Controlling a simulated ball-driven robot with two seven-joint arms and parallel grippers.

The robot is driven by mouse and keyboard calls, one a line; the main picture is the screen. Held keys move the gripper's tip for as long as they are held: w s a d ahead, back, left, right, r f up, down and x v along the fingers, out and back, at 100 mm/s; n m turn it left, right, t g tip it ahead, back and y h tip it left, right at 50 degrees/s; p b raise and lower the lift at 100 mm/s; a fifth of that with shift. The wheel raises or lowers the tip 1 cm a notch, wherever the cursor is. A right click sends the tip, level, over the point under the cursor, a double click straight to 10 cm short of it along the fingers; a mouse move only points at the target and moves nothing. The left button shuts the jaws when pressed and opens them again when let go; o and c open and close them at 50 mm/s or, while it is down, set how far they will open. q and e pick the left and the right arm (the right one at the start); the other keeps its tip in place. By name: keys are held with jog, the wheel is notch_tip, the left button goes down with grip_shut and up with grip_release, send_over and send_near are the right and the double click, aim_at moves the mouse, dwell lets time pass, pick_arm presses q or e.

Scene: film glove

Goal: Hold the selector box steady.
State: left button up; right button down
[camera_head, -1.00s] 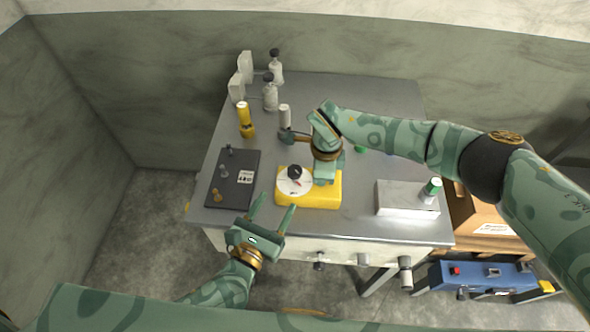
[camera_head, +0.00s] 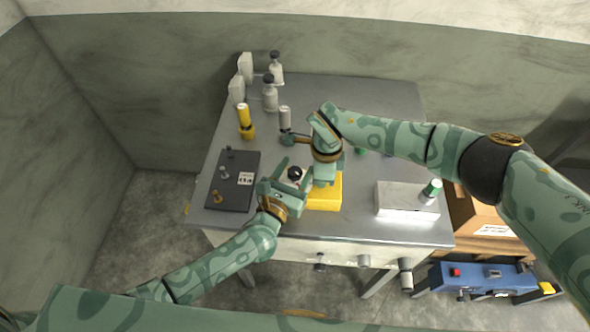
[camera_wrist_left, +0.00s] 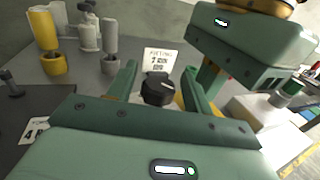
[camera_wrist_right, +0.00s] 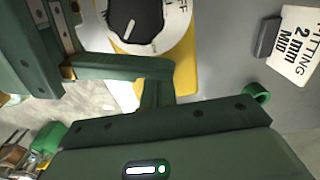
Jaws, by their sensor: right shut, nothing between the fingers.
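The yellow selector box (camera_head: 323,200) sits on the grey table near its front edge. It has a white dial (camera_wrist_right: 177,22) and a black knob (camera_head: 294,173) with a white pointer line. My left gripper (camera_head: 294,172) is open, its fingers on either side of the knob (camera_wrist_left: 157,90) in the left wrist view; I cannot tell whether they touch it. My right gripper (camera_head: 323,184) is shut and empty over the right part of the box. In the right wrist view its fingers (camera_wrist_right: 160,80) overlap the yellow box (camera_wrist_right: 186,75); contact is unclear. My left gripper hides most of the dial in the head view.
A black tray (camera_head: 240,195) with small fittings lies left of the box. A yellow cylinder (camera_head: 244,120) and bottles (camera_head: 270,95) stand behind. A pale case (camera_head: 400,202) with a green-topped item is at right. A printed card (camera_wrist_left: 160,57) stands behind the knob.

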pick_arm(q)
jog(key=shift+f, duration=0.1)
jog(key=c, duration=0.7)
jog(key=shift+d+n+t+y, duration=0.15)
jog(key=shift+n+t+y, duration=0.15)
jog(key=shift+n+y, duration=1.3)
jog(key=shift+y, duration=0.8)
jog(key=o, duration=0.9)
jog(key=shift+o, duration=0.2)
jog(key=s, duration=1.2)
jog(key=shift+s+a, duration=0.15)
jog(key=shift+a, duration=0.3)
